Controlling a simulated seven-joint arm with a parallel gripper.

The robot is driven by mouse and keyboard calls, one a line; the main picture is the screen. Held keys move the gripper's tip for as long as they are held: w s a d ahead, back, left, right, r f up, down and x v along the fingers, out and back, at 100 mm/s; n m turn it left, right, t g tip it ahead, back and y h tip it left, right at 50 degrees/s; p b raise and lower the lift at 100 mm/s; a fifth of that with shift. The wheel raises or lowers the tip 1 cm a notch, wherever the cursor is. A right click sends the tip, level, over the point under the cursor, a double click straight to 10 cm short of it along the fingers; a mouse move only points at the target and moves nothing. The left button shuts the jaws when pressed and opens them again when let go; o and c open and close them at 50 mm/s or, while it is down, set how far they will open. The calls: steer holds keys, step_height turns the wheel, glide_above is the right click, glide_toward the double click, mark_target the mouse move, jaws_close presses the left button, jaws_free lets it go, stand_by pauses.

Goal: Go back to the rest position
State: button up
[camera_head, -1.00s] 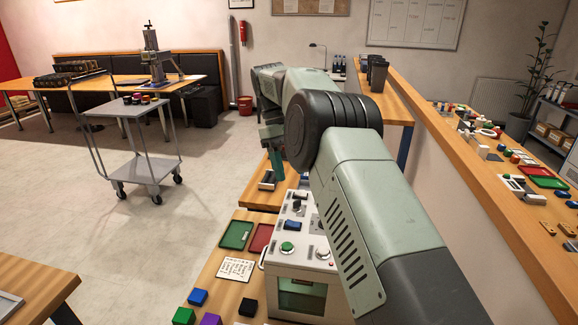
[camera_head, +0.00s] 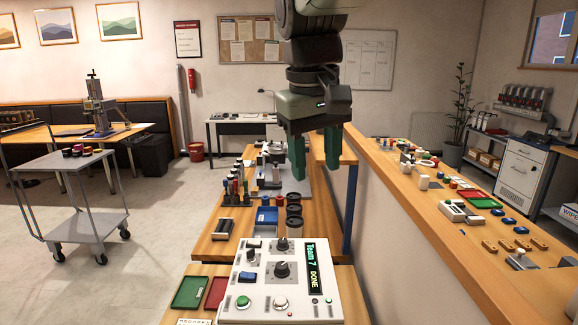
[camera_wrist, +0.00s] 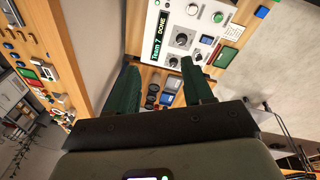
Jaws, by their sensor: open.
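My gripper (camera_head: 316,163) hangs pointing down above the workbench in the head view, with its two green fingers apart and nothing between them. In the wrist view the fingers of my gripper (camera_wrist: 160,88) are also spread and empty. The white laser marker panel (camera_head: 232,309) stands in front of and below the gripper, apart from it. Its display (camera_head: 314,268) reads "Team 7 DONE". The panel also shows in the wrist view (camera_wrist: 203,18), with knobs and a green button.
A red tray (camera_head: 216,293) and a green tray (camera_head: 190,293) lie left of the panel. Black cylinders (camera_head: 293,213) and a blue bin (camera_head: 265,218) stand behind it. A long wooden counter (camera_head: 455,235) with many small parts runs along the right. A grey cart (camera_head: 75,165) stands on the open floor at left.

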steer(key=s+d+f+m+t, duration=0.2)
steer(key=s+d+f, duration=0.1)
steer(key=s, duration=0.6)
steer(key=s+d+f+m+t, duration=0.1)
steer(key=s+d+f+m, duration=0.1)
steer(key=s, duration=0.7)
steer(key=shift+d+f+t+y, duration=0.4)
steer(key=shift+d+f, duration=0.05)
steer(key=shift+d, duration=0.6)
steer(key=shift+s, duration=0.1)
